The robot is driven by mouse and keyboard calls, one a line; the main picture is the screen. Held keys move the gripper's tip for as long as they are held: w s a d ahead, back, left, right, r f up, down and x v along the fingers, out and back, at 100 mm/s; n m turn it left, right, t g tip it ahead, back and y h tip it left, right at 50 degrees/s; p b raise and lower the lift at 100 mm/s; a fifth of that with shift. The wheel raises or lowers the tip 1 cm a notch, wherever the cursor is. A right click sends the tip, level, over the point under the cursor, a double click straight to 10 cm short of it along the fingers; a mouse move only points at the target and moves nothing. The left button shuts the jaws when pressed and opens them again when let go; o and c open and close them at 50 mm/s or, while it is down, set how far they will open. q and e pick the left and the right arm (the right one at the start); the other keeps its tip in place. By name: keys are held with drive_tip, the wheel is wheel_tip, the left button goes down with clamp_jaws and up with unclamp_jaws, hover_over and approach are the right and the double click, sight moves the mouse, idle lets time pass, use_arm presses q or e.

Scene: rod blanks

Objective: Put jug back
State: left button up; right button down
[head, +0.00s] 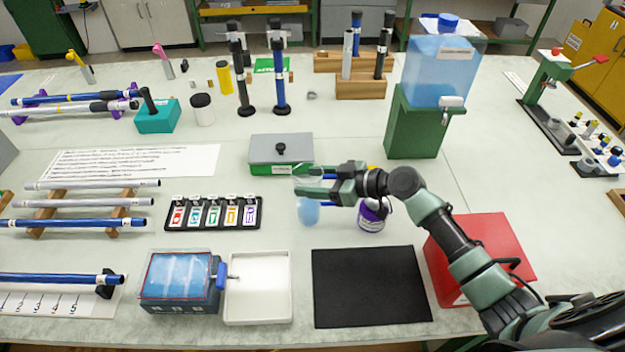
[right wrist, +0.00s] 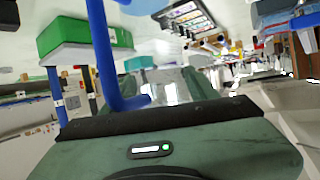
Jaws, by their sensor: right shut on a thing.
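The jug (head: 308,212) is clear with light blue liquid low in it, and shows near the middle of the head view. My right gripper (head: 318,182) is shut on it near its top. In the right wrist view the jug's blue handle (right wrist: 104,60) runs up from between the fingers. The fingers hide part of the jug. I cannot tell whether its base touches the table. My left gripper is not in view.
A purple-labelled jar (head: 371,218) stands just right of the jug. A black mat (head: 371,287), a white tray (head: 258,288) and a red box (head: 497,248) lie in front. A blue water tank on a green stand (head: 413,127) is behind right; a grey-lidded box (head: 281,150) is behind left.

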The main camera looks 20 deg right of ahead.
drive_tip(key=shift+f, duration=0.1)
drive_tip(key=shift+c, duration=2.1)
unclamp_jaws()
drive_tip(key=shift+r, duration=0.3)
drive_tip(key=b+v, duration=0.3)
drive_tip(key=v, duration=0.9)
drive_tip(key=shift+f, duration=0.1)
